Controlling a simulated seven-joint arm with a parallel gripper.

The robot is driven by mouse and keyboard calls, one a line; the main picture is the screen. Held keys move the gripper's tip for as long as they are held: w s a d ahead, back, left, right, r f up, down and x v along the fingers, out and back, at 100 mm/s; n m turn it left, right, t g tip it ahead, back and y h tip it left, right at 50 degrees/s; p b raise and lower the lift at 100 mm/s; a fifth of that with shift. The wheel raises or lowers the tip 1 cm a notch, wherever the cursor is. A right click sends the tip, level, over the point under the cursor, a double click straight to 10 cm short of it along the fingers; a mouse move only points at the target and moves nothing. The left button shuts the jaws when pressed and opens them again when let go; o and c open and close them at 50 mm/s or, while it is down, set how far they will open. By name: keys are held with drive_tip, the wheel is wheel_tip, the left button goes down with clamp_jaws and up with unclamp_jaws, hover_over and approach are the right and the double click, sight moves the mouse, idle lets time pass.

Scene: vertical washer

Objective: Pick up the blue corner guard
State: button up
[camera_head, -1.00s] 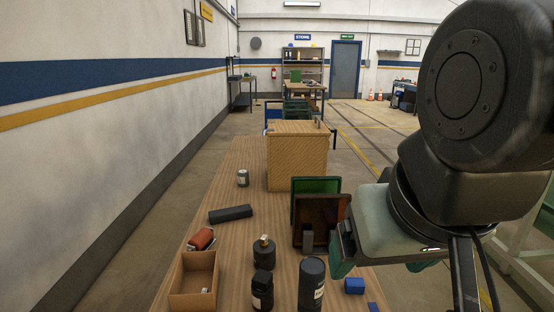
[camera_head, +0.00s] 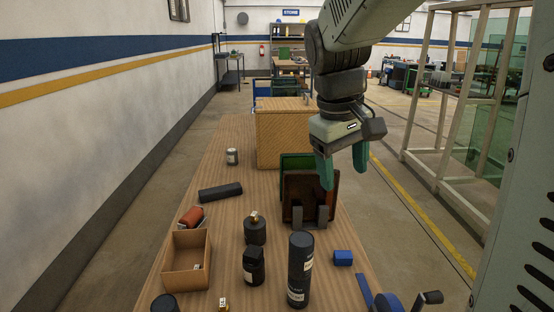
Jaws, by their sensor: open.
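A small blue block (camera_head: 343,258), which looks like the blue corner guard, lies on the right part of the wooden table. It is right of a tall black cylinder.
The tall black cylinder (camera_head: 300,270) and a black bottle (camera_head: 253,266) stand left of the block. An upright brown panel (camera_head: 303,190) in a grey stand is behind it. A blue and black device (camera_head: 390,302) is at the front right. A cardboard box (camera_head: 187,279) sits left.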

drive_tip(key=w+d+f+n+g+h, duration=0.1)
drive_tip(key=w+f+n+g+h, duration=0.3)
drive_tip(key=w+f, duration=1.25)
drive_tip(key=n+t+h, duration=0.1)
drive_tip(key=n+h, duration=0.6)
drive_tip(key=n, duration=0.1)
approach(337, 254)
drive_tip(key=shift+s+d+f, duration=0.1)
drive_tip(key=shift+d, duration=0.4)
drive_tip(key=shift+d+f, duration=0.15)
drive_tip(key=shift+f, duration=0.15)
drive_tip(key=x, duration=1)
drive_tip(key=shift+d, duration=0.25)
drive_tip(key=c, duration=1)
